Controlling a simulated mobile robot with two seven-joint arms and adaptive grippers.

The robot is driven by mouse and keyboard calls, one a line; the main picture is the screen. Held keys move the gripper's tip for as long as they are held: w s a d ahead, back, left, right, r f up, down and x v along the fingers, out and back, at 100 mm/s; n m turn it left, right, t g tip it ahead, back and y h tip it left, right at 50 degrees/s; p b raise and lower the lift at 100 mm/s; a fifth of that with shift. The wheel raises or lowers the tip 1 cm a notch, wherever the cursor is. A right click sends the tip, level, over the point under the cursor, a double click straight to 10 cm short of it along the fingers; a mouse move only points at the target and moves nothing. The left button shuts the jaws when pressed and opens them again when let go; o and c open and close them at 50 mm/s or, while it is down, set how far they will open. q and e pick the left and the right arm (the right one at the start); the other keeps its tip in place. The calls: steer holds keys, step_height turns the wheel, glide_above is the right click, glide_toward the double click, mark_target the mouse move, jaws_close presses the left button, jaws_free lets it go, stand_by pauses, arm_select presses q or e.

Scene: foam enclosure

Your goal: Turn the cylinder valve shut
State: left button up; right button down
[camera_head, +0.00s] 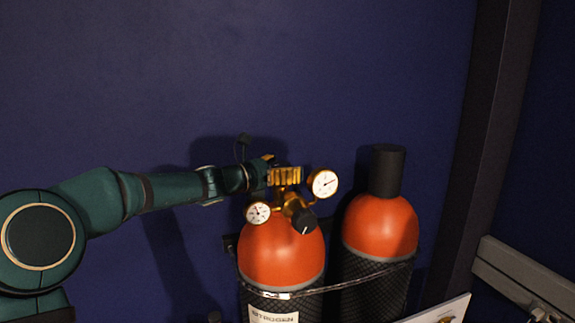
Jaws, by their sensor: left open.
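The cylinder (282,250) with an orange shoulder, a net sleeve and a white label stands at the lower middle. On top sits a brass regulator (291,203) with two round gauges and a black knob facing me. The ribbed brass cylinder valve (286,176) shows above the regulator. My left gripper (268,172) comes in from the left and is at the valve's left side. It is open, its fingers small and partly merged with the valve. I cannot tell whether they touch it. My right gripper is not in view.
A second orange cylinder (380,225) with a black cap stands close on the right. A strap (345,285) runs across both cylinders. A dark post (489,140) and a grey rail (520,272) are farther right. The blue wall (240,70) is behind, with free room above.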

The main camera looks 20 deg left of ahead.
arm_select(q)
steer(key=shift+w+d, duration=0.25)
steer(key=shift+w, duration=0.15)
steer(key=shift+s, duration=0.1)
steer(key=shift+f, duration=0.1)
steer(key=c, duration=1.3)
steer(key=shift+c, duration=0.2)
